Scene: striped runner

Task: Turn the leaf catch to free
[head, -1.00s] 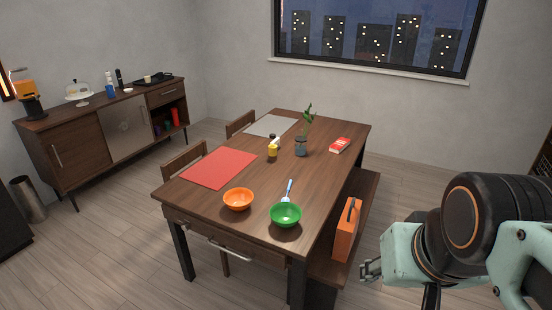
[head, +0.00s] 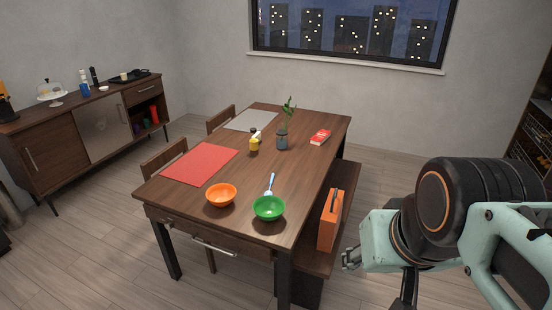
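The wooden table (head: 213,219) stands in the middle of the head view, its near end facing me. A drawer front with a metal bar handle (head: 215,247) is under that end. I cannot make out a leaf catch on the table or elsewhere. My gripper (head: 349,259) is low at the right, at the end of my pale green and black arm. In the picture it is just right of the bench and touches nothing that I can see. Its fingers are small and partly hidden by the wrist, so I cannot tell whether they are open.
An orange case (head: 328,226) stands on the bench (head: 316,262) at the table's right side. An orange bowl (head: 221,195), a green bowl (head: 268,208), a red mat (head: 199,167) and a plant pot (head: 282,141) are on the table. A sideboard (head: 48,152) stands left. Floor is clear in front.

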